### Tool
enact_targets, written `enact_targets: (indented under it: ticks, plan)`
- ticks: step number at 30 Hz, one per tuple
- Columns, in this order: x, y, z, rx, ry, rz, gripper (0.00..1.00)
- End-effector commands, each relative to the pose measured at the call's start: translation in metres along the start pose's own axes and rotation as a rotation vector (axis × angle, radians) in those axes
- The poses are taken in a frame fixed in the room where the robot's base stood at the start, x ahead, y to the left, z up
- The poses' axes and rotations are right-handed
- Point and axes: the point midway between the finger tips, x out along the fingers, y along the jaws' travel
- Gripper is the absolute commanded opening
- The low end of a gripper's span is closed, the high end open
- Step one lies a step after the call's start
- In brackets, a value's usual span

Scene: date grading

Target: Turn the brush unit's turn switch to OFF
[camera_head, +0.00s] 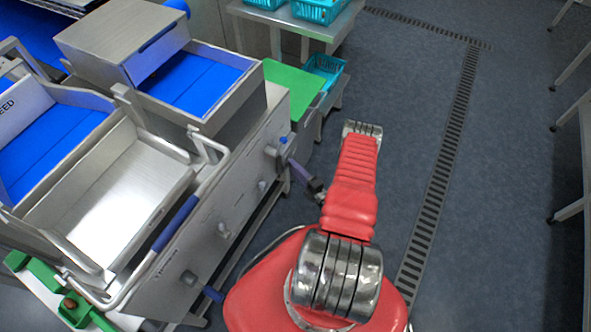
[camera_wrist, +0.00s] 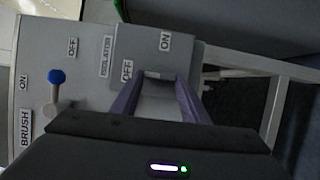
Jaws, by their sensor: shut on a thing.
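In the wrist view, a grey box labelled ISOLATOR (camera_wrist: 128,45) carries an OFF label near its lower left and an ON label at its upper right. The turn switch (camera_wrist: 153,75) on it shows only as a small pale piece between my fingers; its pointing is hidden. My gripper (camera_wrist: 154,80), with purple fingers, is shut on this switch. In the head view my gripper (camera_head: 298,170) reaches the right end of the machine's grey side panel (camera_head: 235,190).
Left of the isolator box, a blue-tipped lever (camera_wrist: 56,78) stands on the panel marked BRUSH, ON and OFF, close to my gripper. A pale metal frame (camera_wrist: 272,110) lies to the right. The floor (camera_head: 430,90) right of my arm is clear.

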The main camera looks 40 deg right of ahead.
Motion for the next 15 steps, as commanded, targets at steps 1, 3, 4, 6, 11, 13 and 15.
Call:
enact_targets:
  ticks: [1,3,4,6,11,13,15]
  plan:
    - [-0.0019,-0.0043,-0.0056,0.007,0.007,-0.011,0.43]
    - [-0.0019,-0.0041,-0.0054,0.007,0.006,-0.01,0.48]
    - [-0.0018,-0.0038,-0.005,0.007,0.006,-0.01,0.5]
    - [-0.0014,-0.0032,-0.0041,0.006,0.005,-0.008,0.55]
    - [-0.0009,-0.0021,-0.0026,0.004,0.003,-0.006,0.59]
    - [-0.0007,-0.0018,-0.0022,0.003,0.003,-0.005,0.59]
    - [-0.0008,-0.0016,-0.0018,0.003,0.002,-0.005,0.59]
